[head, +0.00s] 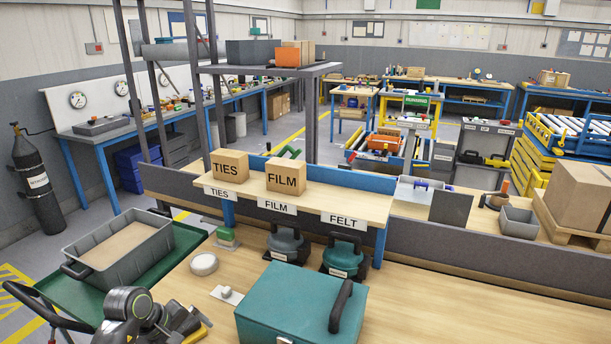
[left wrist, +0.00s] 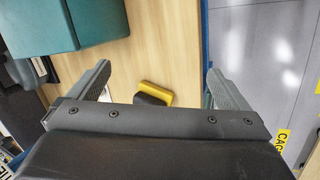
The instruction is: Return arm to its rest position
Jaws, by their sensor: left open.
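My left arm (head: 145,318) shows at the bottom left of the head view, folded low by the near left edge of the wooden bench (head: 400,318). In the left wrist view my left gripper (left wrist: 158,72) is open, its two grey fingers wide apart with nothing held. Beyond the fingers, a small yellow and black object (left wrist: 155,92) lies on the bench top. My right gripper is in neither view.
A teal case (head: 290,308) stands on the bench right of my left arm. A grey tote (head: 120,250) sits on a green cart at left. A shelf (head: 375,205) holds TIES (head: 228,166) and FILM (head: 285,176) boxes; its FELT place is bare.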

